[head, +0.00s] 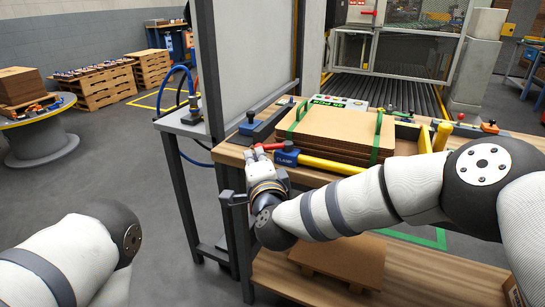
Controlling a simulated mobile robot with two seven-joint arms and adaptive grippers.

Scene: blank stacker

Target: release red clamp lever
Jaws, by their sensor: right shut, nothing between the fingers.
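A red clamp lever (272,146) shows at the near left corner of the workbench, beside a dark blue clamp body (285,153). A yellow bar runs right from the clamp, partly behind my right arm. My right gripper (260,156) is at the lever, its fingers shut with nothing between them. Whether the fingertips touch the lever is hard to tell, as gripper and lever overlap here. My left arm shows at the lower left, but its gripper is out of view.
A green-strapped stack of brown sheets (338,125) lies on the workbench just behind the clamp. A grey upright panel (255,55) stands close on the left. More clamps line the bench's right side. A roller conveyor (385,92) lies beyond.

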